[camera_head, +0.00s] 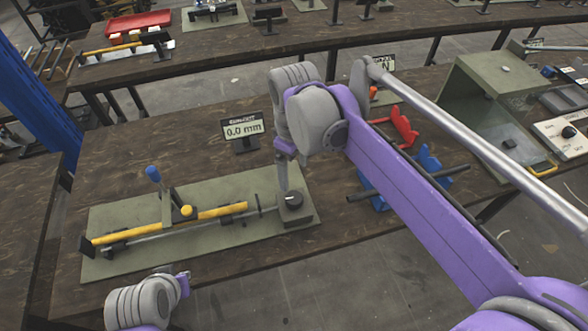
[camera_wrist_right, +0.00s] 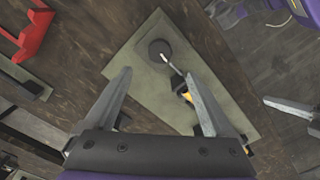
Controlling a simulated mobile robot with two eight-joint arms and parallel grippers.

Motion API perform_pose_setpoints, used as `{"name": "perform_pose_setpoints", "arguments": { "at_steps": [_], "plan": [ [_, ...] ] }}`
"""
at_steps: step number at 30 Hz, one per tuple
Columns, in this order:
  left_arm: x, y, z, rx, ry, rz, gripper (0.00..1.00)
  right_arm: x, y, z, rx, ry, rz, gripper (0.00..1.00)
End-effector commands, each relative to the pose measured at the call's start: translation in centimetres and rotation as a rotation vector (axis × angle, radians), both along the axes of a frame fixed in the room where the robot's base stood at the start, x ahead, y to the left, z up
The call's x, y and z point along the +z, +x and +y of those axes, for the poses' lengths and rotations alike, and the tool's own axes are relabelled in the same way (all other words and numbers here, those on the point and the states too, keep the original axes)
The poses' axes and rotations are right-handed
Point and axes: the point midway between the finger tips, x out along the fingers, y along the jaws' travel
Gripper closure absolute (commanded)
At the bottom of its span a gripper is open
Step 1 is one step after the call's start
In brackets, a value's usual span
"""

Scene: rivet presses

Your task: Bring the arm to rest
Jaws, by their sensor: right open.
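My right arm reaches in from the right in the head view. Its gripper (camera_head: 283,172) points down over the right end of a green base plate (camera_head: 225,255), close to a grey block with a dark round knob (camera_head: 292,200). In the right wrist view the two fingers (camera_wrist_right: 159,75) are spread apart with nothing held between them. The round knob (camera_wrist_right: 159,50) shows beyond the fingertips; I cannot tell the exact gap. My left gripper (camera_head: 183,281) is partly in view at the lower left, in front of the plate; its jaws are unclear.
A yellow bar (camera_head: 225,211) and a blue-handled lever (camera_head: 153,174) are on the plate. A "0.0 mm" display (camera_head: 242,130) stands behind it. Red (camera_head: 403,128) and blue (camera_head: 428,160) holders stand near my right arm. A green housing (camera_head: 490,85) stands farther right.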

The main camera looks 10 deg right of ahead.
Motion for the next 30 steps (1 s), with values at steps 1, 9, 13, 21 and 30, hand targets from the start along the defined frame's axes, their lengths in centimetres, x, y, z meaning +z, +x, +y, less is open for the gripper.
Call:
{"name": "perform_pose_setpoints", "arguments": {
  "at_steps": [1,9,13,21,30],
  "plan": [
    [0.0,0.0,0.0,0.0,0.0,0.0,1.0,0.0,0.0,0.0,0.0,0.0,0.0,0.12],
    [0.0,0.0,0.0,0.0,0.0,0.0,1.0,-0.1,-0.1,-0.1,-0.004,0.001,-0.002,0.12],
    [0.0,0.0,0.0,0.0,0.0,0.0,1.0,-0.7,-1.3,-0.8,-0.063,0.007,-0.038,0.12],
    [0.0,0.0,0.0,0.0,0.0,0.0,1.0,-5.5,-8.3,-4.4,-0.419,0.073,-0.255,0.12],
    [0.0,0.0,0.0,0.0,0.0,0.0,1.0,-10.8,-13.7,-6.5,-0.704,0.164,-0.433,0.12]
  ]
}}
